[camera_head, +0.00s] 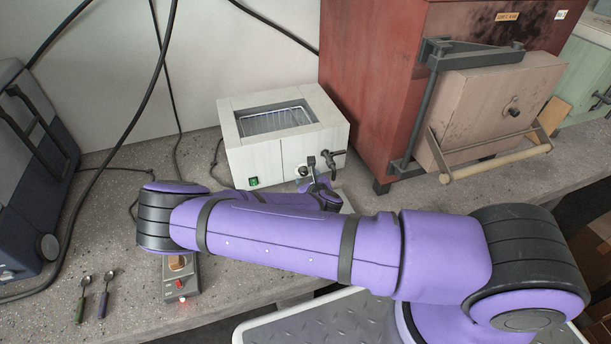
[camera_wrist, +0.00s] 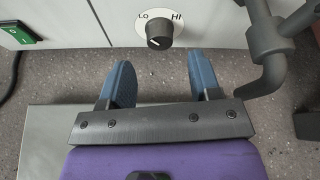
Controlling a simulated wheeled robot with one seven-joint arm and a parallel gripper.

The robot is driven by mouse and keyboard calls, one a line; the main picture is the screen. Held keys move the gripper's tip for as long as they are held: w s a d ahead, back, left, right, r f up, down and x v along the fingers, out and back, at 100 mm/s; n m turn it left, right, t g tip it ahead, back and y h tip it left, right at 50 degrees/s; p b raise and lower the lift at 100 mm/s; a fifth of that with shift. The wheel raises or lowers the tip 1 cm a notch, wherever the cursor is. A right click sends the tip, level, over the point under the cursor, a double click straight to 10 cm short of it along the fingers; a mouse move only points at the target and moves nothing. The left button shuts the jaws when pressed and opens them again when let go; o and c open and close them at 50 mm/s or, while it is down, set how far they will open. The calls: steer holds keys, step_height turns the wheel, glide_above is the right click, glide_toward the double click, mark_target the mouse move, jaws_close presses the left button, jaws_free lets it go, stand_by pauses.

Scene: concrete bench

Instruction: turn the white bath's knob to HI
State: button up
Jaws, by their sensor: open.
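The white bath (camera_head: 262,156) stands on the bench with its basin open at the top. Its black knob (camera_wrist: 159,34) sits on a white dial marked LO on the left and HI on the right; the pointer line seems to point up and left, nearer LO. The knob also shows small on the bath's front in the head view (camera_head: 303,171). My gripper (camera_wrist: 160,80) is open and empty, its two blue fingers apart, just short of the knob and roughly centred on it. In the head view my arm hides most of the gripper.
A grey tap (camera_wrist: 268,45) juts out close to the right of the knob. A green switch (camera_wrist: 18,34) is at left. A red furnace (camera_head: 375,80) stands right of the bath. A small control box (camera_head: 181,284) and two spoons (camera_head: 94,296) lie at front left.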

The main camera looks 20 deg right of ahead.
mark_target(305, 174)
steer(key=shift+x, duration=2.25)
steer(key=c, duration=0.9)
